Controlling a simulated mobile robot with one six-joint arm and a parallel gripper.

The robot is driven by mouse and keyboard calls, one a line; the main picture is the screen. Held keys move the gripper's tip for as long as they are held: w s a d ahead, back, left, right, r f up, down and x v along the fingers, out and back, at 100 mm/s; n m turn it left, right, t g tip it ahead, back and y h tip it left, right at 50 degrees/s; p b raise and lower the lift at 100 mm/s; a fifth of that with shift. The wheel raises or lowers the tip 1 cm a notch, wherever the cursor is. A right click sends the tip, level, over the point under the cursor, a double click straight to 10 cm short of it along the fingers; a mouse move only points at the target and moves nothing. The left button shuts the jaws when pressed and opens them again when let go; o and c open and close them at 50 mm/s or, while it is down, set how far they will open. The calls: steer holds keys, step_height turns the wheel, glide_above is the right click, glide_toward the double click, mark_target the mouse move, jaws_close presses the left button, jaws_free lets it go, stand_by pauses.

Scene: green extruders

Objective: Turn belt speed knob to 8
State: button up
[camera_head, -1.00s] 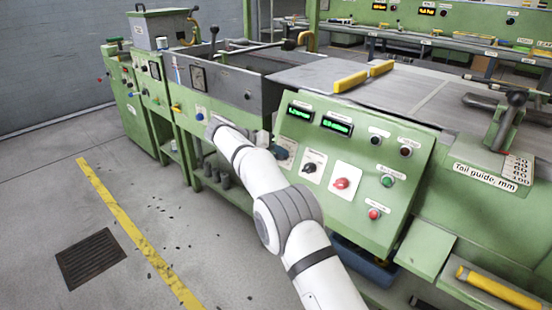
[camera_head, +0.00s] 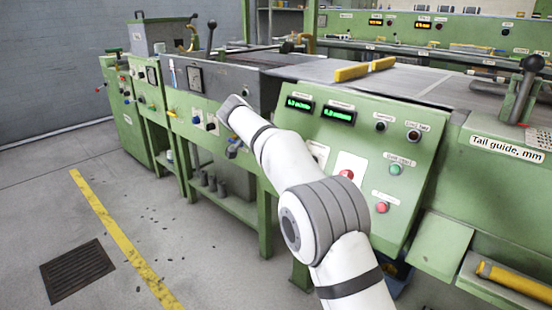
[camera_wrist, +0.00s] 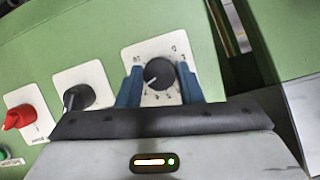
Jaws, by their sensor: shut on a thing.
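A black round knob with a white pointer line (camera_wrist: 159,75) sits on a white plate with a number scale (camera_wrist: 139,52) in the wrist view. Its pointer aims toward the lower left; most scale numbers are too small or covered to read. My gripper (camera_wrist: 160,69) has its blue fingers on both sides of this knob and is shut on it.
A black selector knob (camera_wrist: 78,97) and a red knob (camera_wrist: 18,117) stand left of the held knob. Red and green buttons (camera_head: 396,169) are on the panel's right side. The floor (camera_head: 200,260) at left is open, with a drain grate (camera_head: 77,270).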

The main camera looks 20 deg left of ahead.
steer(key=shift+d+f+m+y+b, duration=0.25)
steer(key=shift+m+y+b, duration=0.15)
steer(key=shift+m+b, duration=0.4)
steer(key=shift+t, duration=0.3)
steer(key=o, duration=1)
steer(key=shift+r, duration=0.15)
steer(key=p+v, duration=0.2)
steer(key=v, duration=0.6)
steer(key=shift+p, duration=0.4)
steer(key=shift+w+r, duration=0.1)
